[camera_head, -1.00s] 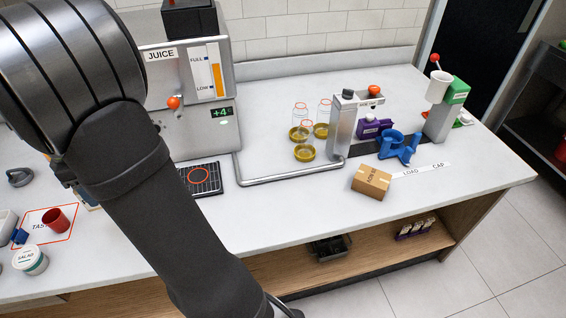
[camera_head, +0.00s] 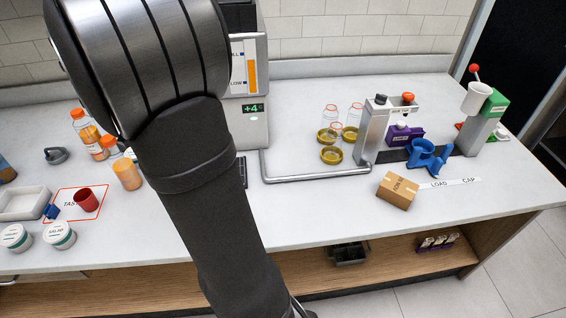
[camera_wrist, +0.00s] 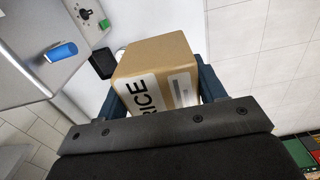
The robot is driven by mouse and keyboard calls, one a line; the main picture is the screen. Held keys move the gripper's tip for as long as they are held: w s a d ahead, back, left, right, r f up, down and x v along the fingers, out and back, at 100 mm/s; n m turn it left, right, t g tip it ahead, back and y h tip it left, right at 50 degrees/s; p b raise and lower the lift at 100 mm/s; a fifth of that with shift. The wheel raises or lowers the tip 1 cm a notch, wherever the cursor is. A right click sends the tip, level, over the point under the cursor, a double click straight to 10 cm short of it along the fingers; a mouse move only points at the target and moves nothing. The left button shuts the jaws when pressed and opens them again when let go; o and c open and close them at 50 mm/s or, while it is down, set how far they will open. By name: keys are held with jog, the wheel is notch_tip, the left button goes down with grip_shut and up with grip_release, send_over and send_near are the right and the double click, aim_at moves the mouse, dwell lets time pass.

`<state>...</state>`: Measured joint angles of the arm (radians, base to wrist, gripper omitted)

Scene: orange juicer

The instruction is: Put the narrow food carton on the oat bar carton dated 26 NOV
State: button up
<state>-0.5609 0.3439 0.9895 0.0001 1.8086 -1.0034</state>
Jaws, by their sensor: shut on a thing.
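My gripper (camera_wrist: 158,96) is shut on a brown carton (camera_wrist: 160,58) in the wrist view, with dark fingers on both sides of it. The carton's front has a white label reading RICE and a smaller pale label whose print is too small to read. In the head view my gripper is out of sight and my arm covers the middle left. A small brown carton (camera_head: 397,190) lies on the counter at the right in the head view; its print is not readable. No 26 NOV date is legible on any carton.
The counter (camera_head: 330,215) holds a juice machine (camera_head: 250,110), yellow rings, a grey press (camera_head: 372,130), a blue holder (camera_head: 427,158) and bottles (camera_head: 125,172) at left. White-lidded tubs (camera_head: 60,235) stand front left. A lower shelf holds a black bin (camera_head: 348,252).

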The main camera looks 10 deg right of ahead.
jog(key=w+d+m, duration=0.2)
jog(key=w+d, duration=0.1)
jog(key=d, duration=0.7)
jog(key=w+d+m, duration=0.2)
jog(key=w+d, duration=0.1)
jog(key=d, duration=0.6)
jog(key=w+d+m, duration=0.3)
jog(key=d, duration=0.7)
jog(key=s+d+m, duration=0.2)
jog(key=d, duration=0.8)
jog(key=s+d+m, duration=0.2)
jog(key=s+d, duration=0.1)
jog(key=d, duration=0.7)
jog(key=s+d+m, duration=0.7)
jog(key=s+d, duration=1.4)
jog(key=d, duration=0.3)
send_near(400, 185)
jog(key=shift+f, duration=2)
jog(key=shift+f, duration=0.1)
